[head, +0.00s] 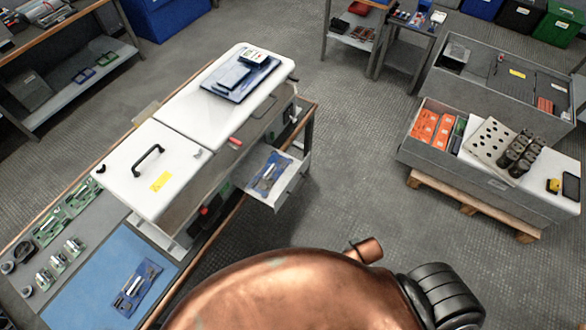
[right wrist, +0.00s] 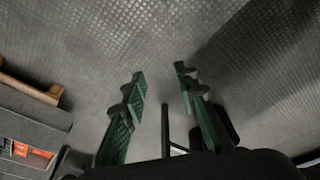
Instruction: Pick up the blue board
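A blue board (head: 137,288) with silver and dark parts on it lies on the light blue mat (head: 95,262) at the lower left of the head view. A second blue board (head: 269,174) with similar parts lies in the open drawer (head: 292,187) of the white-topped cabinet. I cannot tell which of them the task names. My right gripper (right wrist: 160,82) is open and empty above the bare floor in the right wrist view, its green-padded fingers apart. It is away from both boards. My left gripper is not in view.
The white-topped cabinet (head: 130,185) carries a dark blue flat stack (head: 240,85). Green boards (head: 80,196) and cylinders (head: 58,262) stand by the mat. Grey crates (head: 500,90) are at the right. The floor (head: 345,150) between is clear.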

